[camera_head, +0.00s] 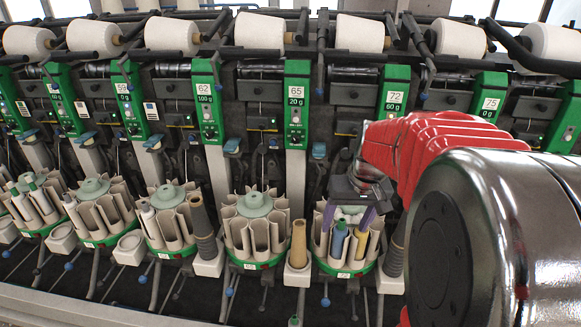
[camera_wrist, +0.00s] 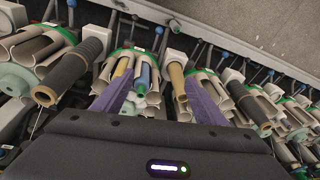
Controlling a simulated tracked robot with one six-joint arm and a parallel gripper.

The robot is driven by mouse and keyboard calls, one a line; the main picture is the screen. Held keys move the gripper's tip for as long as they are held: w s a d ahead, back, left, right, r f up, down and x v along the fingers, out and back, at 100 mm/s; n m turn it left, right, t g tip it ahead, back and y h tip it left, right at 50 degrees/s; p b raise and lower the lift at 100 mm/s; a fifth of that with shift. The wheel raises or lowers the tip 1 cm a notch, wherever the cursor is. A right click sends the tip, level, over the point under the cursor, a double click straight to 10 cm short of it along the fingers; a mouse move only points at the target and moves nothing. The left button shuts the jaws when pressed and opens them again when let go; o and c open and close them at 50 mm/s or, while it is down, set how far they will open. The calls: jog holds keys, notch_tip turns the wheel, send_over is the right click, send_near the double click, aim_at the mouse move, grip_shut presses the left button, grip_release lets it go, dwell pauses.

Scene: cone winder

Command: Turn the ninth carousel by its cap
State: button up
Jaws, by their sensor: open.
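My gripper (camera_head: 349,218) is open above the carousel (camera_head: 344,268) beneath the 72 panel. Its two purple fingers stand to the left and right of that carousel's pale green cap (camera_head: 350,211), which my gripper partly hides. I cannot tell whether the fingers touch the cap. This carousel has cream pockets, a green base ring, and a blue tube (camera_head: 339,240) and a yellow tube (camera_head: 361,243) in it. In the wrist view, the fingers of my gripper (camera_wrist: 158,102) are spread, with the carousel's blue tube (camera_wrist: 142,78) showing between them.
A neighbouring carousel (camera_head: 254,228) with a pale green cap stands to the left. A tan cone (camera_head: 299,243) stands between the two carousels, and a dark cone (camera_head: 203,228) is further left. Green panels (camera_head: 297,105) and white yarn packages (camera_head: 260,32) line the machine above.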

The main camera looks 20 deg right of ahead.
jog(key=n, duration=0.2)
send_near(348, 225)
jog(key=s+d+r, duration=0.2)
jog(key=d+r, duration=0.1)
jog(key=w+r+n, duration=0.1)
jog(key=w+d+r+n+t, duration=0.1)
jog(key=n, duration=0.1)
jog(key=w+r+n+t+y, duration=0.1)
jog(key=n, duration=0.1)
jog(key=shift+w+d+r, duration=0.4)
jog(key=x, duration=1.3)
jog(key=shift+w+f, duration=0.1)
jog(key=shift+f, duration=0.3)
jog(key=shift+c, duration=0.2)
jog(key=c, duration=1.4)
jog(key=shift+c, duration=0.2)
